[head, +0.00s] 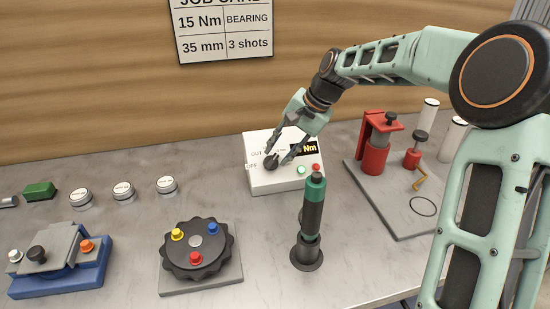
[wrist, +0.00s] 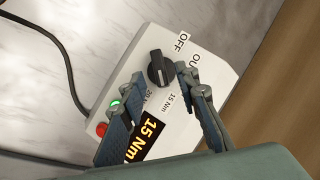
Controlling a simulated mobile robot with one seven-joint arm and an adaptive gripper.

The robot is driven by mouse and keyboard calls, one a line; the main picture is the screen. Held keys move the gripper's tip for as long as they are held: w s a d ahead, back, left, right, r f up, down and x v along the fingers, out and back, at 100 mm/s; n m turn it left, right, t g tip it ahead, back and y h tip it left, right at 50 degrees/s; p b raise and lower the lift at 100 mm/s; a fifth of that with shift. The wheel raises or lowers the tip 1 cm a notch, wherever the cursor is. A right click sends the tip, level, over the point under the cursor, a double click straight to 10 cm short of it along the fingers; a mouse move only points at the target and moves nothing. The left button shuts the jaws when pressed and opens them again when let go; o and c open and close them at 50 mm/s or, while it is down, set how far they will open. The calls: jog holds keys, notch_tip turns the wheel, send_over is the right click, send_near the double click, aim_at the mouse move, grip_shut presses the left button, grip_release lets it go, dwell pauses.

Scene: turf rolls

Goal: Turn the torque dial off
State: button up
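The torque dial (head: 271,162) is a black knob on a white control box (head: 262,183) at the middle of the bench. In the wrist view the dial (wrist: 160,69) shows with OFF, OUT, 15 Nm and 20 Nm labels around it. The box's display (wrist: 150,133) is lit and reads 15 Nm.
A green light (head: 300,170) and a red button (head: 316,167) sit on the box's front right. A dark, green-topped tool (head: 313,215) stands upright before the box. A red press fixture (head: 376,150) is right; a black rotary fixture (head: 197,250) is front left.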

aim_at(274, 159)
jog(key=shift+x, duration=1.65)
grip_shut()
